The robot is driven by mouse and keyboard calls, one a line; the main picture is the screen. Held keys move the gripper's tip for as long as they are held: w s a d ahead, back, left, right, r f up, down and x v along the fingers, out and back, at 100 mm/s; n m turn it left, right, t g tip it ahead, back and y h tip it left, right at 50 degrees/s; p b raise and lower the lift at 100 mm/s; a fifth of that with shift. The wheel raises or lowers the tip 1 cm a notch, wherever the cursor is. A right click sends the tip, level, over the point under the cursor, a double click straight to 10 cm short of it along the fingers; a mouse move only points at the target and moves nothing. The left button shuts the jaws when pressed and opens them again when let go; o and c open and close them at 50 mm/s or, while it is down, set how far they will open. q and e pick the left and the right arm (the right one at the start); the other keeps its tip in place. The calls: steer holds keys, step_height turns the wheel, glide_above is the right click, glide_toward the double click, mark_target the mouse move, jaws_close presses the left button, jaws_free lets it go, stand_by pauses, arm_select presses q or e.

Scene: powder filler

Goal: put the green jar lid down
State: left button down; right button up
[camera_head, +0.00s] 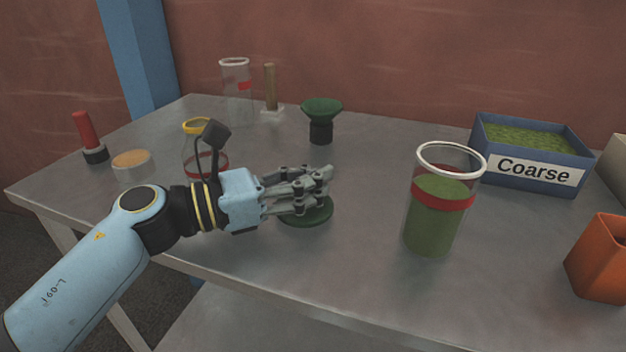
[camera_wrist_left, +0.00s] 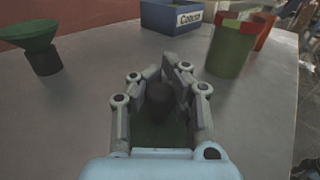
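The green jar lid (camera_head: 308,218) is a flat green disc low over the table's front middle, and looks level. I cannot tell whether it touches the tabletop. My left gripper (camera_head: 325,186) is over it, partly covering it. In the left wrist view the dark knob (camera_wrist_left: 159,98) of the lid stands between the fingers of the left gripper (camera_wrist_left: 160,74), which close in on it from both sides. The clear jar (camera_head: 432,222) with green powder and a red band stands open to the right; it also shows in the wrist view (camera_wrist_left: 229,50). My right gripper is not in view.
A green funnel (camera_head: 321,112) stands behind my gripper. A yellow-rimmed jar (camera_head: 192,150) is beside my wrist. The blue Coarse box (camera_head: 490,158) and an orange container (camera_head: 597,262) are at the right. The metal table (camera_head: 365,165) is clear between lid and jar.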

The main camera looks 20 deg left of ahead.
arm_select(q)
steer(key=shift+f, duration=0.15)
steer(key=c, duration=1.9)
jaws_free()
steer(key=o, duration=0.5)
steer(key=shift+o, duration=0.2)
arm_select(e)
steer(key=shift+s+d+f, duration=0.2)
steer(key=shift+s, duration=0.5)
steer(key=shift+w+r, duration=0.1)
